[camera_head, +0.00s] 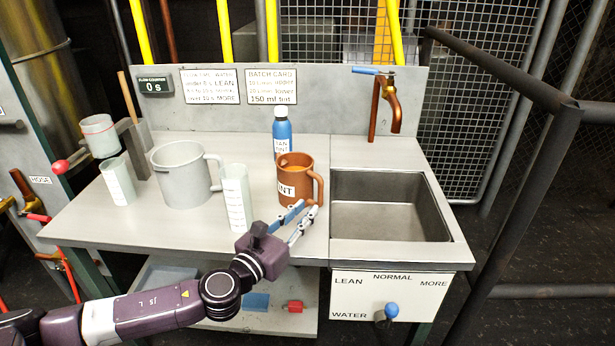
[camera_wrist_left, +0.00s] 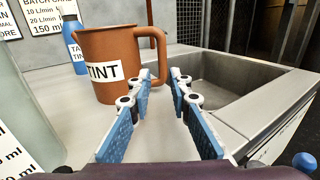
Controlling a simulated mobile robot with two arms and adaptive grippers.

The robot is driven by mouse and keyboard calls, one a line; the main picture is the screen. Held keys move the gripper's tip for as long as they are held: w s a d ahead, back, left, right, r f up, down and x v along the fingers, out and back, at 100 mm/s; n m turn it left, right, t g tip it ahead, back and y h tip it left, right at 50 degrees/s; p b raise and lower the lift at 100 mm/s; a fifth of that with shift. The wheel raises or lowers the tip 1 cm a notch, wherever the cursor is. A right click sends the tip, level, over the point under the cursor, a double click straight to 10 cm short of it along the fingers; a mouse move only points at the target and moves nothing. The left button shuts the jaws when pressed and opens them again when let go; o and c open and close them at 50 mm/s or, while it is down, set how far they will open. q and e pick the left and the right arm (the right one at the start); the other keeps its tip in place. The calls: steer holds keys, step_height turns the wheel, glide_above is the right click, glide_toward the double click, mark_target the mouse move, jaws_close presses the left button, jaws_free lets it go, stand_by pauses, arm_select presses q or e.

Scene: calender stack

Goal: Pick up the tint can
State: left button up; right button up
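The tint can is a brown-orange mug-like can (camera_head: 295,172) with a white TINT label and a handle on its right side. It stands upright on the bench, left of the sink. It also shows in the left wrist view (camera_wrist_left: 108,50), with its handle towards the fingers. My left gripper (camera_head: 301,216) is in front of the can's handle with its fingers apart and nothing between them. In the left wrist view the open blue-padded fingers (camera_wrist_left: 162,80) point towards the handle; whether they touch it I cannot tell. My right gripper is not in view.
A blue bottle (camera_head: 282,132) stands behind the can. A white measuring cylinder (camera_head: 236,197) stands just left of it, and a large grey jug (camera_head: 181,175) farther left. The sink (camera_head: 390,212) is to the right, with a copper tap (camera_head: 385,105) behind.

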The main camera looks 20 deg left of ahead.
mark_target(318, 197)
arm_select(q)
steer(key=shift+w+d+r, duration=0.15)
steer(key=shift+w, duration=0.3)
steer(key=shift+w+d+r, duration=0.1)
steer(key=shift+w, duration=0.35)
steer(key=shift+x, duration=2.6)
steer(key=shift+s, duration=0.1)
jaws_close()
steer(key=shift+r, duration=0.2)
